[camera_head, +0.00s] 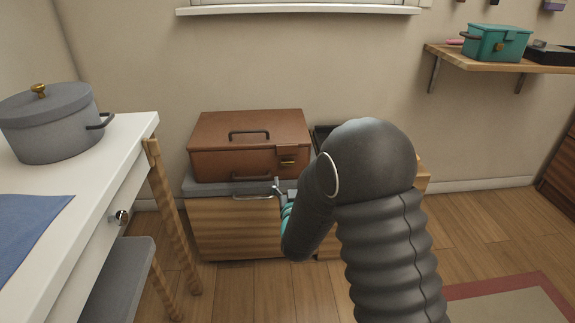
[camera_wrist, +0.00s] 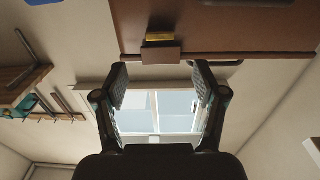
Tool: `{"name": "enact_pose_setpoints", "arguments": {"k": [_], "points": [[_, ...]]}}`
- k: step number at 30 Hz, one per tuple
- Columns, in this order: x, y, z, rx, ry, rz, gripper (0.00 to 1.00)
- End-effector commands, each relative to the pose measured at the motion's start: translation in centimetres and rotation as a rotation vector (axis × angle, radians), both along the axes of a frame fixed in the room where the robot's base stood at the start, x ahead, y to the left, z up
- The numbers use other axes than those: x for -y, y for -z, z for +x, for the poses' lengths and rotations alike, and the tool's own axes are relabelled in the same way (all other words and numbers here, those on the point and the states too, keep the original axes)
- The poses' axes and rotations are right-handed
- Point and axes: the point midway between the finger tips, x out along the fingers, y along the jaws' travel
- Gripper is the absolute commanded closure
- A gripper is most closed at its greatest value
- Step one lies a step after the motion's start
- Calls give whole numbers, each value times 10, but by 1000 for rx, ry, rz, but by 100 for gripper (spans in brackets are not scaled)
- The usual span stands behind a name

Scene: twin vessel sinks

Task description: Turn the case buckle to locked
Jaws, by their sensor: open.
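A brown case (camera_head: 240,140) with a dark handle on its lid sits closed on a grey-topped wooden cabinet. Its buckle (camera_head: 287,161), with a brass-coloured part, is on the front face towards the right. In the wrist view the case (camera_wrist: 235,25) fills the upper part, and the buckle (camera_wrist: 162,53) shows as a brown block beside a yellow strip, just beyond the fingertips. My gripper (camera_wrist: 160,80) is open and empty, its two fingers either side of the buckle's line and apart from it. In the head view my gripper (camera_head: 281,188) is small, just below and in front of the buckle, partly hidden by my arm.
A white counter (camera_head: 130,130) with a grey pot (camera_head: 50,120) stands at left. A dark open box (camera_head: 322,135) is right of the case, mostly behind my arm. A wall shelf (camera_head: 500,63) holds a teal box (camera_head: 497,43).

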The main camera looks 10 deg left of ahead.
Motion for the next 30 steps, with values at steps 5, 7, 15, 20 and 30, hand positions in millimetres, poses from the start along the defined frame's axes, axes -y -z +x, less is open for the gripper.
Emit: {"name": "enact_pose_setpoints", "arguments": {"k": [5,7,15,20,30], "points": [[-8,-1,34,1,0,0,29],[-11,-1,46,1,1,0,29],[-20,0,80,-1,0,0,29],[-22,0,88,-1,0,-1,29],[-22,0,89,-1,-1,-1,44]]}}
